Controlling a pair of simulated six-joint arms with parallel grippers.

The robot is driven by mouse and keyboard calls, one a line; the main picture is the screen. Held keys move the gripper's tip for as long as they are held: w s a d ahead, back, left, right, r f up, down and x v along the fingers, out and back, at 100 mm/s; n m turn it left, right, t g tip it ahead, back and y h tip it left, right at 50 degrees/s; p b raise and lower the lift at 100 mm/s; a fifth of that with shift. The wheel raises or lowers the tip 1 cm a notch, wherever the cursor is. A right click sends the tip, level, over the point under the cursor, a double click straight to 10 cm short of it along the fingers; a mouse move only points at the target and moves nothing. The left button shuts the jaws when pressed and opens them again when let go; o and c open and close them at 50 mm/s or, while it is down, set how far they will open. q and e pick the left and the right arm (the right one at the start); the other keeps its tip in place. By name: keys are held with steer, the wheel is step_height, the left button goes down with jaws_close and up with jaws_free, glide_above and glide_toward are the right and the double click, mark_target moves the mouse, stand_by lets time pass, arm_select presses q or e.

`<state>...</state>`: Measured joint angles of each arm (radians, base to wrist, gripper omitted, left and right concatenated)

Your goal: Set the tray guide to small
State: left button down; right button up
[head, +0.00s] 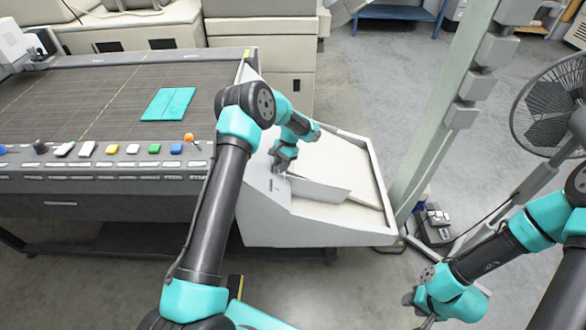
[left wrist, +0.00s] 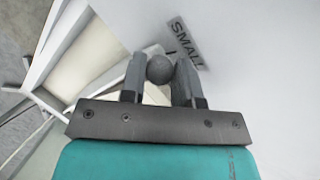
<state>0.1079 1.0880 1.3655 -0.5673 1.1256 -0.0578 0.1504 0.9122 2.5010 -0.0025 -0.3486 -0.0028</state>
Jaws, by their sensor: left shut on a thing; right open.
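The white tray (head: 345,232) slopes off the right end of the machine, with its upright guide plate (head: 322,192) across it. My left gripper (head: 281,160) is at the tray's left side wall, by the end of the guide. In the left wrist view it is shut on a round dark grey knob (left wrist: 159,69). A label reading SMALL (left wrist: 184,38) is on the white wall just beyond the knob. The fingers hide the knob in the head view. My right gripper (head: 422,310) is open and apart from the tray, low at the right.
A grey post (head: 445,110) and a fan (head: 548,105) stand right of the tray. Open floor lies in front.

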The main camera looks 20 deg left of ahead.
arm_select(q)
steer(key=shift+w+a+r, duration=0.15)
steer(key=shift+w, duration=0.1)
steer(key=c, duration=1.2)
jaws_free()
steer(key=shift+o, duration=0.3)
steer(key=v, duration=1.7)
steer(key=shift+r, duration=0.1)
